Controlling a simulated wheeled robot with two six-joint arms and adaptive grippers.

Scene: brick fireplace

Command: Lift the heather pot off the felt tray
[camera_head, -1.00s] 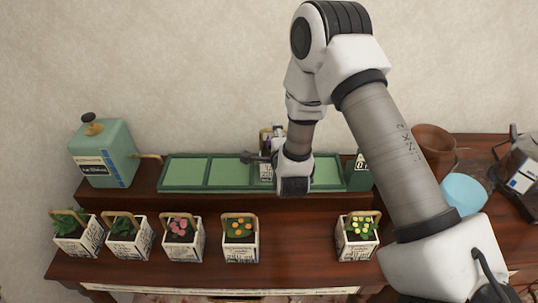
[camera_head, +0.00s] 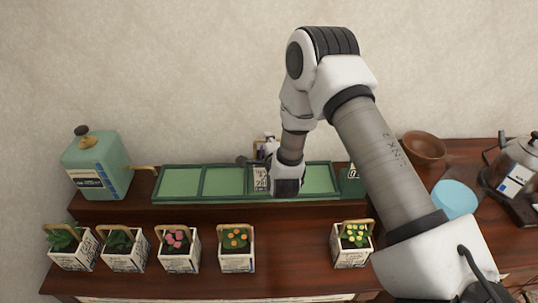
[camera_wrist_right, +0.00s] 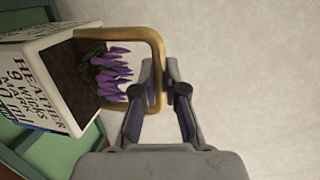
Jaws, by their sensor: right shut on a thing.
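The heather pot (camera_head: 260,179) is a white, lettered square pot with purple flowers and a wooden hoop handle. It is at the felt tray (camera_head: 181,182), a long green tray with compartments, and is partly hidden behind my right gripper in the head view. In the right wrist view the pot (camera_wrist_right: 62,84) appears on its side, with dark soil and the word HEATHER. My right gripper (camera_wrist_right: 159,82) is shut on the top bar of its handle. I cannot tell whether its base touches the tray. My left gripper is not in view.
Several potted plants, such as the orange-flowered one (camera_head: 237,247), stand along the lower shelf in front. A green canister (camera_head: 97,165) stands left of the tray. A terracotta pot (camera_head: 424,147), a blue round thing (camera_head: 455,199) and a metal pot (camera_head: 517,165) are at right.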

